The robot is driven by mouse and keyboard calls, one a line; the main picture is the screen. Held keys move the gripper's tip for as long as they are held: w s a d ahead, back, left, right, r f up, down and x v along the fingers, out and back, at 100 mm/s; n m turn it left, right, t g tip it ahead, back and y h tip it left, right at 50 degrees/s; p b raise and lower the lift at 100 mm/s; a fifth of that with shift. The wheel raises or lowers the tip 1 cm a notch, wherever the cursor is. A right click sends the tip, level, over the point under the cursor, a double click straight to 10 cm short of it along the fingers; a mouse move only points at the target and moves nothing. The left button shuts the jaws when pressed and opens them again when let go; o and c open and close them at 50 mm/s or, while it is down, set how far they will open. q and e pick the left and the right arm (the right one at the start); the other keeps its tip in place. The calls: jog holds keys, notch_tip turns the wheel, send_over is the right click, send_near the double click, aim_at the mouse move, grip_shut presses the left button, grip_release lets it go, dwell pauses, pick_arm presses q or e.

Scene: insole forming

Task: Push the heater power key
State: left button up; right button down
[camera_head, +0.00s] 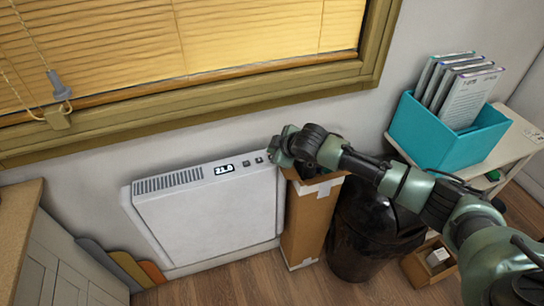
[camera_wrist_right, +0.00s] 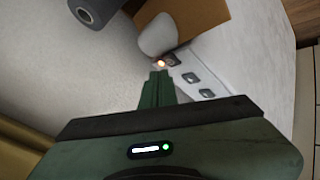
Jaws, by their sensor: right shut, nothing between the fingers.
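The white heater (camera_head: 210,205) stands against the wall under the window, with a lit display (camera_head: 224,169) reading about 21.0. Two dark keys (camera_head: 252,161) show to the right of the display. My right gripper (camera_head: 277,151) is at the right end of the heater's top. In the right wrist view its shut, empty fingers (camera_wrist_right: 157,80) point at a key with an orange glow (camera_wrist_right: 161,63), close to the tips; I cannot tell whether they touch. Two grey keys (camera_wrist_right: 190,78) lie to the right of it. My left gripper is not in view.
A tall cardboard box (camera_head: 305,220) stands right beside the heater, below my right arm. A black bin (camera_head: 370,235) is beyond it. A teal holder with folders (camera_head: 440,140) sits on a shelf at right.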

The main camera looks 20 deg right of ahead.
jog(key=shift+f, duration=0.2)
jog(key=shift+f, duration=0.25)
jog(key=shift+f, duration=0.15)
dwell(0.6)
jog(key=shift+r+p, duration=0.6)
jog(key=shift+p, duration=0.3)
notch_tip(320, 180, up, 6)
jog(key=p, duration=0.6)
jog(key=shift+p, duration=0.3)
dwell(1.0)
